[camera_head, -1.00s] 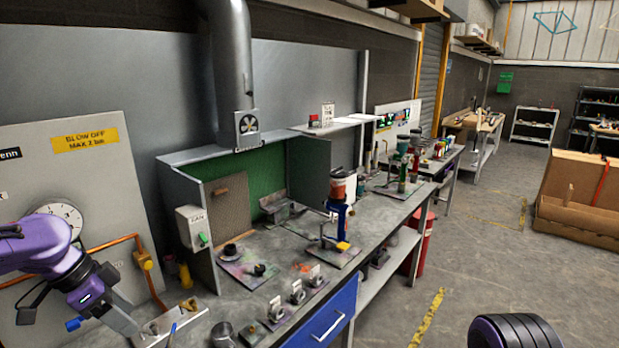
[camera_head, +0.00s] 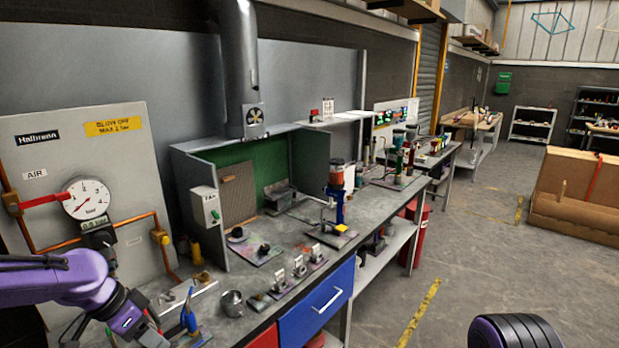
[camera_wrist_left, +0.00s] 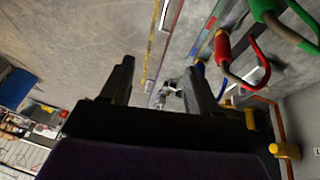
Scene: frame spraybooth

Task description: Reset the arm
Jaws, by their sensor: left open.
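My left arm comes in from the lower left in the head view, in front of the grey air panel (camera_head: 85,150). Its left gripper (camera_wrist_left: 157,70) shows in the wrist view with two dark fingers spread apart, open, with no object held between them. In the head view the gripper end is low, at the bottom edge near the bench's left front corner, and partly cut off. A dark ribbed part of my own body is at the lower right of the head view; my right gripper is not seen.
A pressure gauge (camera_head: 87,198) and copper pipe sit on the panel. A metal cup (camera_head: 232,303) and a blue pointed tool (camera_head: 188,315) are on the bench near the gripper. Red (camera_wrist_left: 223,48) and green (camera_wrist_left: 262,8) hose fittings show in the wrist view. Open floor (camera_head: 465,250) lies right.

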